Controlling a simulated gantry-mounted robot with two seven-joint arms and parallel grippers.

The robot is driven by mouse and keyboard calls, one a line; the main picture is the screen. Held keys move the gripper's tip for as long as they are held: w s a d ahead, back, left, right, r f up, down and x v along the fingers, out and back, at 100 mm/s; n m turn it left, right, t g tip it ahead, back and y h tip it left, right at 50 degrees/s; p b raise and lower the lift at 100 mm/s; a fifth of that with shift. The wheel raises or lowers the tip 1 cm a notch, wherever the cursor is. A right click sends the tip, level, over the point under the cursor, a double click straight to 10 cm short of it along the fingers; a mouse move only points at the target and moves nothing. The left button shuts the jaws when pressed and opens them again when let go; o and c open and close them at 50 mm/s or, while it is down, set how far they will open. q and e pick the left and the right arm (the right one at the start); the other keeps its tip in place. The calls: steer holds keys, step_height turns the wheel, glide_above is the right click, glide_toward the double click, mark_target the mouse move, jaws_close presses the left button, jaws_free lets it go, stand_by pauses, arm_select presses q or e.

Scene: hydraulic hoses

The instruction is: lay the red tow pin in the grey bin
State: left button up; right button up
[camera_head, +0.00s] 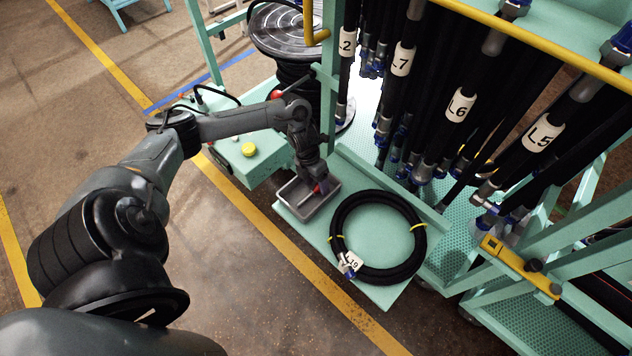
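The grey bin (297,208) is a small open tray on the green shelf, left of the coiled hose. My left gripper (319,184) reaches down from above into the right side of the bin. A small red piece, which looks like the red tow pin (322,188), shows at the fingertips inside the bin's outline. It is too small to tell whether the fingers grip it or whether it touches the bin floor. The fingers are partly hidden by the wrist. My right gripper is not in view.
A coiled black hose tagged L19 (379,276) lies right of the bin on the green shelf (300,224). Labelled hoses hang behind, including L6 (460,107). Open floor lies in front.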

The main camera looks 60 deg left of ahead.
arm_select(q)
steer(key=shift+a+r, duration=0.1)
steer(key=shift+r, duration=0.45)
steer(key=p+v, duration=0.3)
steer(key=v, duration=0.6)
steer(key=shift+a+r+p, duration=0.15)
steer(key=shift+r+p, duration=0.2)
steer(key=shift+s, duration=0.15)
